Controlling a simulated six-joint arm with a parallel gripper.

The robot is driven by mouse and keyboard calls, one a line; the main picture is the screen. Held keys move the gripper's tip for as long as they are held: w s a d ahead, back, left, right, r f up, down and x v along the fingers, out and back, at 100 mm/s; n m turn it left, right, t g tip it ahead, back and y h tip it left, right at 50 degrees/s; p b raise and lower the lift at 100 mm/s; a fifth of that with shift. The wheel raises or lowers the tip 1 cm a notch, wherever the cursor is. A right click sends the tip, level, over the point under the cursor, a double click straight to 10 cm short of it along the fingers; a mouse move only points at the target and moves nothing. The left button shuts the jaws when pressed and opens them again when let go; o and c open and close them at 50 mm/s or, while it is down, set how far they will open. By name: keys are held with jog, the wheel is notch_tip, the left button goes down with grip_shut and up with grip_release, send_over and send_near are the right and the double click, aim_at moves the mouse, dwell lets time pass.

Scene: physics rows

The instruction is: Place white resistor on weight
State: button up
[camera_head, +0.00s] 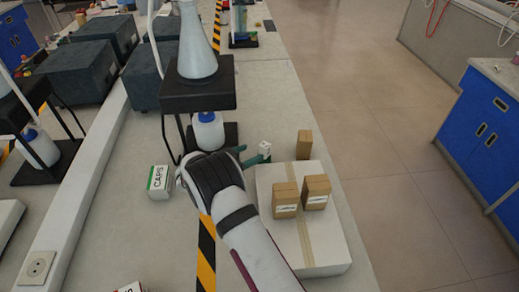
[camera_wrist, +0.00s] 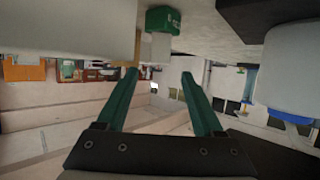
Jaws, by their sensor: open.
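A small white box with a green part (camera_head: 264,149), likely the white resistor, stands on the bench behind the large white carton. Whether a finger touches the box I cannot tell. I cannot clearly identify the weight; a pale flat object (camera_head: 8,222) is cut off at the left edge.
A large white carton (camera_head: 325,250) carries two brown boxes (camera_head: 285,201) (camera_head: 316,192); another brown box (camera_head: 304,145) stands behind it. A black stand (camera_head: 198,96) with a flask and a bottle (camera_head: 208,132) rises close behind my gripper.

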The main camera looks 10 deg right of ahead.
jog(key=v, duration=0.5)
